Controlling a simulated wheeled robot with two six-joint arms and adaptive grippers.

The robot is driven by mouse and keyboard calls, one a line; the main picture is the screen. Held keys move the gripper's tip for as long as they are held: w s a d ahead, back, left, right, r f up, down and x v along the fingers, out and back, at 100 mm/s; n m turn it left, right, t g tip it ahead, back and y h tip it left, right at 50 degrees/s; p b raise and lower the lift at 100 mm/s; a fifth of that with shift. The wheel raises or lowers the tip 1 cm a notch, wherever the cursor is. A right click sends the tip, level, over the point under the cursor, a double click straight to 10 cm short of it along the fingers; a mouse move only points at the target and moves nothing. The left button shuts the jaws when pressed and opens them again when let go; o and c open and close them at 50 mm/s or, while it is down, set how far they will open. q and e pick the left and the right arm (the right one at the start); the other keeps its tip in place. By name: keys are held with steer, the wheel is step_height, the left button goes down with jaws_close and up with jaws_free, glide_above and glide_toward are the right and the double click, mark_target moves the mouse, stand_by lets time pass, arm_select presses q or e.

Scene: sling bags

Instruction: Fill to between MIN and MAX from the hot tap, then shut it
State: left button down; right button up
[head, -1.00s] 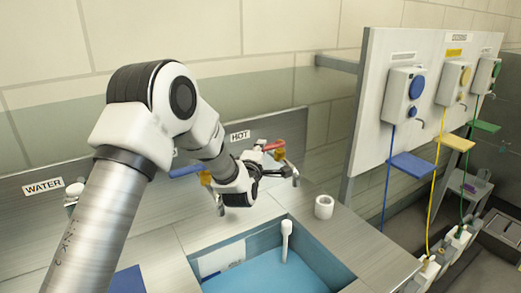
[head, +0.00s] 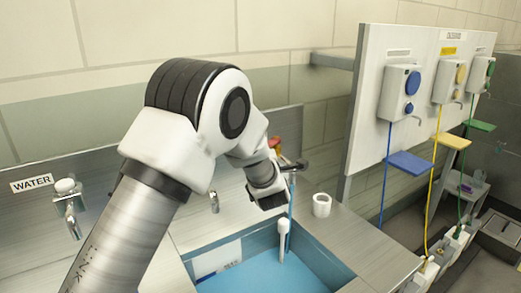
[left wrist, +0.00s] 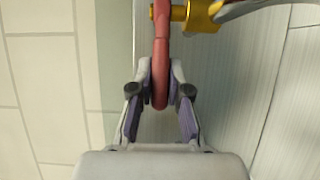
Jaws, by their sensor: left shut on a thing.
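The red lever (left wrist: 161,35) of the hot tap runs between the fingers of my left gripper (left wrist: 160,85), which is shut on it. The lever's brass valve (left wrist: 203,15) shows at the top of the left wrist view. In the head view my left gripper (head: 294,166) is at the tap, and part of the red lever (head: 274,142) shows behind it. A thin blue stream (head: 291,203) falls below the gripper towards the sink (head: 340,268). Blue liquid (head: 240,284) covers the sink floor. A white level plate (head: 215,258) is on the sink wall, its marks unreadable. My right gripper is out of view.
A white upright pipe (head: 283,238) stands in the sink. A white roll or cup (head: 322,205) sits on the counter right of it. A second tap (head: 68,205) is by the WATER sign (head: 32,183). A dispenser board (head: 365,110) stands at right.

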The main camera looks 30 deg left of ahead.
arm_select(q)
steer(key=c, duration=1.1)
jaws_free()
steer(key=v, duration=0.7)
steer(key=shift+s+d+f, duration=0.1)
steer(key=shift+s, duration=0.05)
steer(key=shift+d, duration=0.1)
